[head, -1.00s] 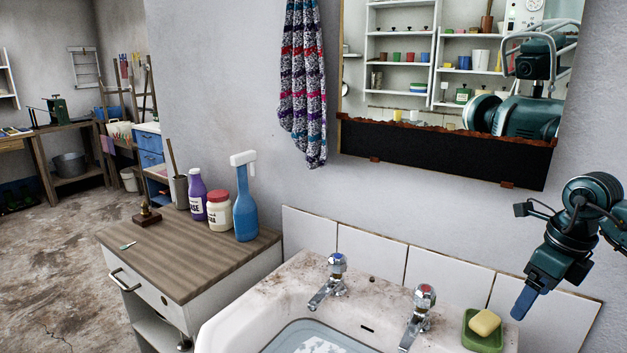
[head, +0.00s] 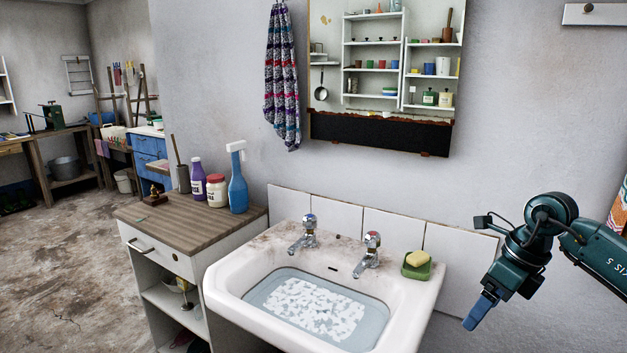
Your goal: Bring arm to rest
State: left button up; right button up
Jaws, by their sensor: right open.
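My right arm comes in from the right edge of the head view. Its gripper (head: 481,311) hangs in the air to the right of the washtrough, pointing down and a little left. It is open, with nothing seen between its fingers, and it is apart from the basin and the wall. My left gripper and arm do not show.
A cabinet (head: 190,222) with bottles stands left. The floor (head: 70,270) at far left is clear.

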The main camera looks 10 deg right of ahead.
jog(key=s+a+m+t+y+p, duration=0.1)
jog(key=a+m+t+y+p, duration=0.15)
jog(key=a+m+y, duration=0.8)
jog(key=s+a+t+y+p, duration=0.1)
jog(key=s+a+t+y, duration=0.3)
jog(key=a, duration=1.3)
pick_arm(q)
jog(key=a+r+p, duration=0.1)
jog(key=p, duration=0.1)
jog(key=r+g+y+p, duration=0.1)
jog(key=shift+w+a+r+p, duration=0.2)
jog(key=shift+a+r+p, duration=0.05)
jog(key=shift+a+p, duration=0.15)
pick_arm(e)
jog(key=s+d+f+m+h, duration=0.1)
jog(key=s+f+m+h, duration=0.2)
jog(key=f+m, duration=0.3)
jog(key=s+d+f+m+t+h, duration=0.1)
jog(key=s+f+m+h, duration=0.3)
jog(key=m, duration=0.9)
jog(key=s+d+f+m+t+h, duration=0.1)
jog(key=s+d+f+m+h, duration=0.2)
jog(key=f+m+h, duration=0.4)
jog(key=f+m, duration=0.1)
jog(key=m, duration=0.1)
jog(key=shift+s+d+f+m, duration=0.15)
jog(key=shift+s+f+m, duration=0.1)
jog(key=shift+f+m, duration=0.1)
jog(key=shift+t, duration=0.25)
